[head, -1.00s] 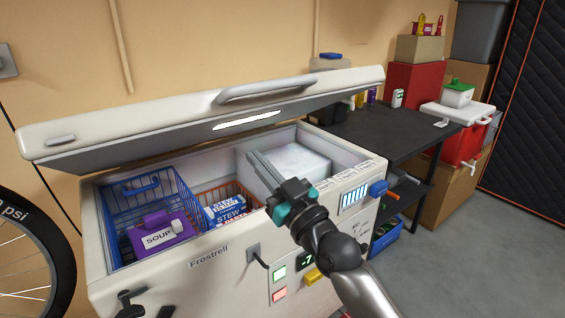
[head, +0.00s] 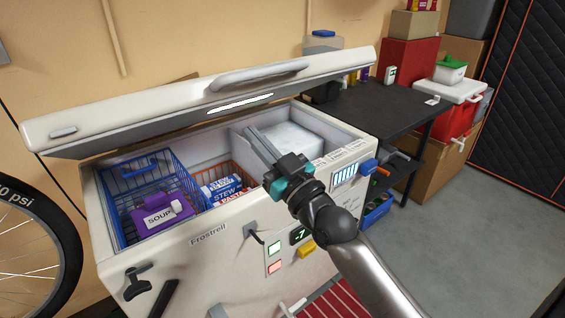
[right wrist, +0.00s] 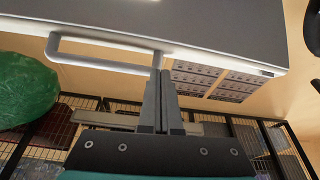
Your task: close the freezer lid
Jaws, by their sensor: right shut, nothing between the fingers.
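The chest freezer (head: 215,262) stands against the wall with its pale lid (head: 130,112) raised at a slant. The lid's long handle (head: 260,75) is on its front face, and a lit strip shows below it. My right gripper (head: 252,132) is shut and empty, its fingers over the freezer's open right part, below the lid and apart from it as far as I can tell. In the right wrist view its closed fingertips (right wrist: 158,75) point toward a grey panel (right wrist: 190,22) with a pale handle-like bar (right wrist: 105,63). My left gripper is not in view.
Floor is free at right.

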